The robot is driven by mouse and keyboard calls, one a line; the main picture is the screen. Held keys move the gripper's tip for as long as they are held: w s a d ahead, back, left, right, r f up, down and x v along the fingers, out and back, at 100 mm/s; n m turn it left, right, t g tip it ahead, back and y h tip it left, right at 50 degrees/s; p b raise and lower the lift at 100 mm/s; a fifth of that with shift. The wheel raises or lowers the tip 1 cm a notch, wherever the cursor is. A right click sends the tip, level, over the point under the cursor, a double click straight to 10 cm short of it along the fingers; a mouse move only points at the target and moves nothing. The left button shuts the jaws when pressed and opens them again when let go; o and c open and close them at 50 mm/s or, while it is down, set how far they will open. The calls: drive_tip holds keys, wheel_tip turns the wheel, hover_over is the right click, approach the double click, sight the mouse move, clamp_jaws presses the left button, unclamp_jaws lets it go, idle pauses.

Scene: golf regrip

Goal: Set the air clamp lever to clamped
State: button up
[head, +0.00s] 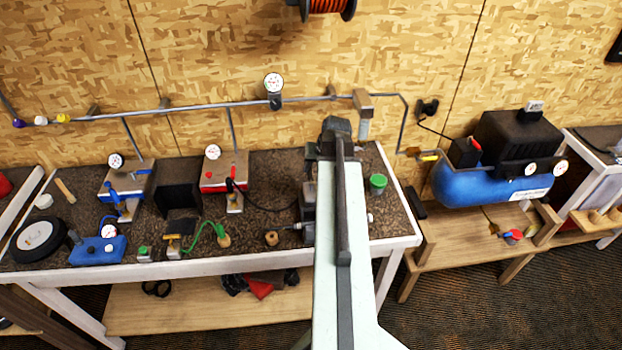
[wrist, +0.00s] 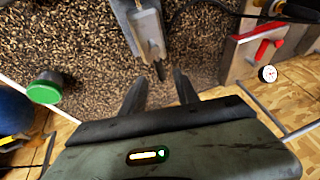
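A grey clamp-like device (head: 308,203) stands on the dark bench, partly hidden behind my arm in the head view. In the wrist view its grey body (wrist: 148,35) is at the top centre, with a narrow dark tip (wrist: 160,70) that looks like its lever; whether that is clamped or not I cannot tell. My gripper (wrist: 159,78) is open, its two dark fingers on either side of this tip in the picture. No contact is visible. In the head view my gripper's fingers are hidden by the arm.
A green-lidded pot (head: 377,183) stands on the other side. A pipe (head: 190,104) runs along the wall. A blue compressor (head: 490,185) stands right.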

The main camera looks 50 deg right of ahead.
sight(310, 175)
drive_tip(key=b+x, duration=0.3)
drive_tip(key=x, duration=0.2)
drive_tip(key=shift+f, duration=0.15)
clamp_jaws()
idle(1.0)
